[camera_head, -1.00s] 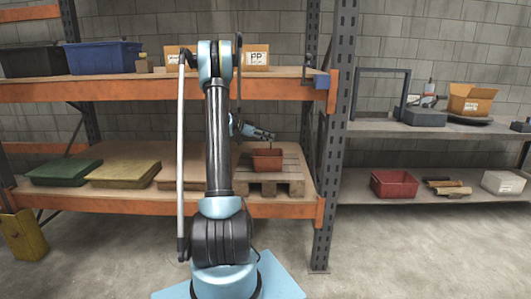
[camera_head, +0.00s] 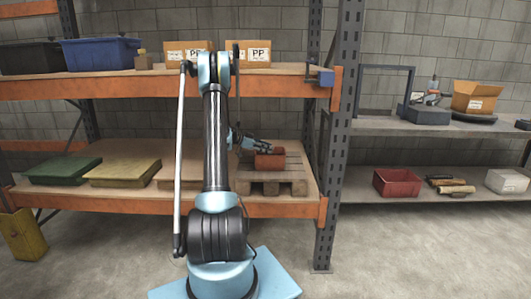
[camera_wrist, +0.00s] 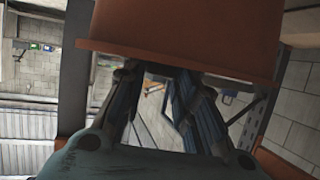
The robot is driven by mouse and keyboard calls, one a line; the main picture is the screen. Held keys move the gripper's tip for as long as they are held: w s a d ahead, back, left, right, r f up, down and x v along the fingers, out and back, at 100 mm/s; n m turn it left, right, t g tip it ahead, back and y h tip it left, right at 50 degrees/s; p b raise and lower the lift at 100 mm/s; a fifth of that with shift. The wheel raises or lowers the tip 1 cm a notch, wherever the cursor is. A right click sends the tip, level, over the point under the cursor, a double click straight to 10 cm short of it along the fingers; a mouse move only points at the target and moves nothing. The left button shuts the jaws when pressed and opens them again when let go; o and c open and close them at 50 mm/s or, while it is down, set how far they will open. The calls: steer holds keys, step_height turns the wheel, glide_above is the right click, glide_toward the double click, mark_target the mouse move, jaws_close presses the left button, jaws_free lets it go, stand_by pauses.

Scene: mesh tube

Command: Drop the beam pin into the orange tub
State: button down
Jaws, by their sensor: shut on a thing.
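The orange tub (camera_head: 270,161) is on the wooden pallet at the lower shelf's right end in the head view. It looks tipped, and I cannot tell whether it touches the pallet all along. In the wrist view the tub (camera_wrist: 185,28) fills the top middle, with its rim across my fingers. My gripper (camera_head: 275,149) is at the tub's upper edge. In the wrist view its fingers (camera_wrist: 165,75) run up to the rim, and the tub hides their tips. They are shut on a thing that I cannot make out. I cannot pick out the beam pin.
The pallet (camera_head: 272,188) stands beside flat boxes (camera_head: 125,172) on the lower shelf. The upper shelf beam (camera_head: 150,89) runs above my gripper, and the rack post (camera_head: 335,150) stands to its right. A red bin (camera_head: 396,183) is on the right-hand shelf.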

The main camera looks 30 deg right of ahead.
steer(key=shift+f, duration=0.6)
steer(key=shift+f, duration=0.55)
steer(key=c, duration=1.3)
jaws_free()
steer(key=shift+f, duration=0.15)
steer(key=shift+r, duration=0.2)
